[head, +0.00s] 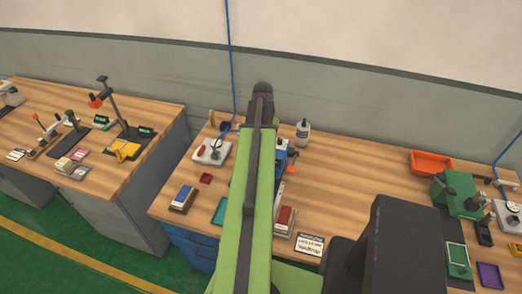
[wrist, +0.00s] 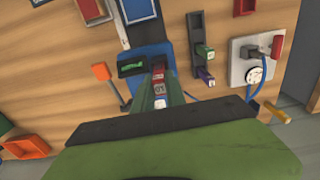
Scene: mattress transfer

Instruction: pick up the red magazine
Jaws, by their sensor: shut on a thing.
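In the wrist view, my gripper (wrist: 159,98) is shut on the red magazine (wrist: 158,77), a small red block with a white label reading 01. The green fingers stand on both sides of it. It is in front of a blue fixture (wrist: 148,55) with a dark slot and a green piece; I cannot tell whether it touches the fixture. In the head view my own arm hides the gripper and the red magazine. Part of the blue fixture (head: 280,158) shows right of the arm.
A dark rack (wrist: 196,38) with a green-ended and a purple-ended magazine stands beside the fixture. An orange lever (wrist: 100,72) is on its other side. A gauge unit (wrist: 256,60) and an orange bin (wrist: 27,147) are farther out. The bench's right middle (head: 350,180) is clear.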

